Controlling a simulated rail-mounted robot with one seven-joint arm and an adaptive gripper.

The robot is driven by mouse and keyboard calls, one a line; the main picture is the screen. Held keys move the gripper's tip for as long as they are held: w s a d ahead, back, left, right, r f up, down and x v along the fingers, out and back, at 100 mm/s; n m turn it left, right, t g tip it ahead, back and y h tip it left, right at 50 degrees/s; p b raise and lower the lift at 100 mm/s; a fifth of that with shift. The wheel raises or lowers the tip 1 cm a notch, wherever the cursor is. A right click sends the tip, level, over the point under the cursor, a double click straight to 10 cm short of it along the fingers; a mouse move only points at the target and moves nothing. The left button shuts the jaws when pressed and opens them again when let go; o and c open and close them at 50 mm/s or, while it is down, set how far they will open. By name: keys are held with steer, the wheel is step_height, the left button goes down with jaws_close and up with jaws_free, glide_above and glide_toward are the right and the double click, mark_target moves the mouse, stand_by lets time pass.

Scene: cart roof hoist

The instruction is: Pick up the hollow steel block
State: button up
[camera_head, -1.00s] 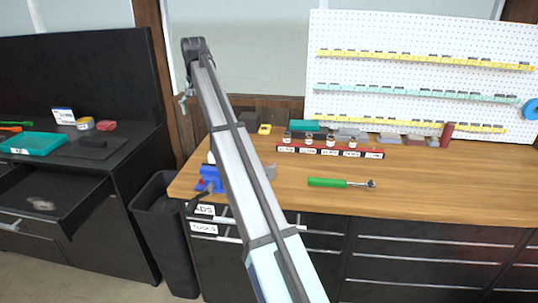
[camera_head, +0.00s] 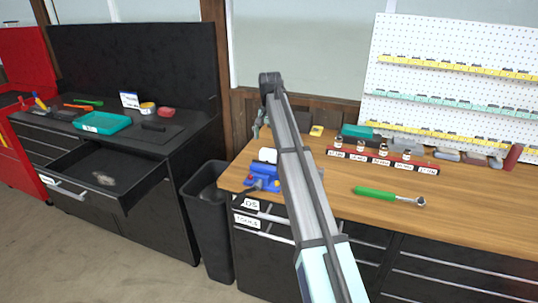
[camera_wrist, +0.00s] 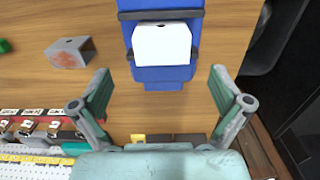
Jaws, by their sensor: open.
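The hollow steel block (camera_wrist: 70,53) is a grey, open-ended piece with a reddish patch. It lies on the wooden bench at the left of the wrist view, outside my fingers. In the head view my arm hides most or all of it. My gripper (camera_wrist: 160,76) is open and empty, with its fingers spread on both sides of a blue vise. It also shows small in the head view (camera_head: 258,127), behind the vise. The steel block is to the left of the left finger in the wrist view.
The blue vise (camera_wrist: 165,74) with a white block (camera_wrist: 162,44) on it stands near the steel block. A red rack (camera_head: 383,160) with small jars and a green-handled ratchet (camera_head: 376,193) are on the bench. A pegboard (camera_head: 450,45) stands behind. A black bin (camera_head: 207,220) fills the gap.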

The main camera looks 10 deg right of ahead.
mark_target(269, 151)
steer(key=shift+s+a+f+p, duration=0.1)
steer(key=shift+f+p, duration=0.55)
steer(key=shift+f, duration=0.85)
steer(key=shift+a+f+p, duration=0.1)
steer(key=shift+f+p, duration=0.55)
steer(key=shift+f, duration=0.8)
steer(key=c, duration=1.5)
